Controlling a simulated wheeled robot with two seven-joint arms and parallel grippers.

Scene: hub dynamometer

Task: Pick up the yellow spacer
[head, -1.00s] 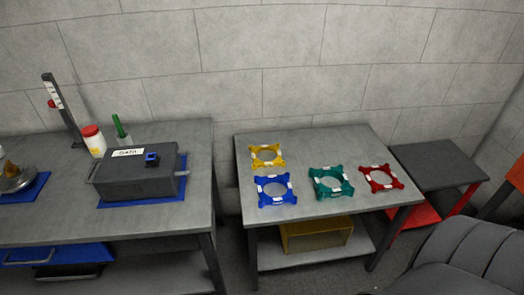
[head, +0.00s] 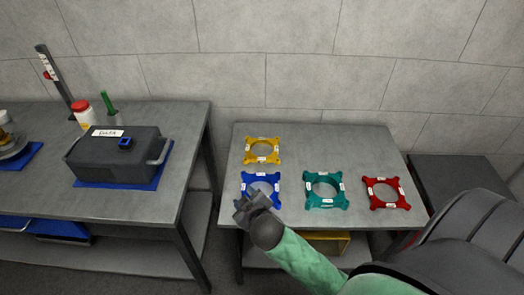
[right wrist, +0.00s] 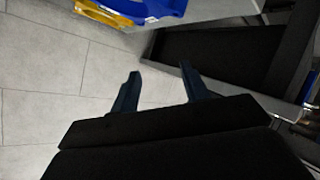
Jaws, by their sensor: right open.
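The yellow spacer (head: 262,150), a square ring with white labels and corner feet, lies flat at the back left of the right-hand table (head: 345,140). Part of it also shows at the top of the right wrist view (right wrist: 100,12). My right gripper (head: 243,205) is over the front edge of the blue spacer (head: 262,182), nearer to me than the yellow one. In the right wrist view its two fingers (right wrist: 160,90) are apart with nothing between them. My left gripper is not in view.
A teal spacer (head: 325,190) and a red spacer (head: 385,193) lie to the right of the blue one. The table behind them is clear. A separate table at left holds a dark box (head: 115,155) on a blue mat.

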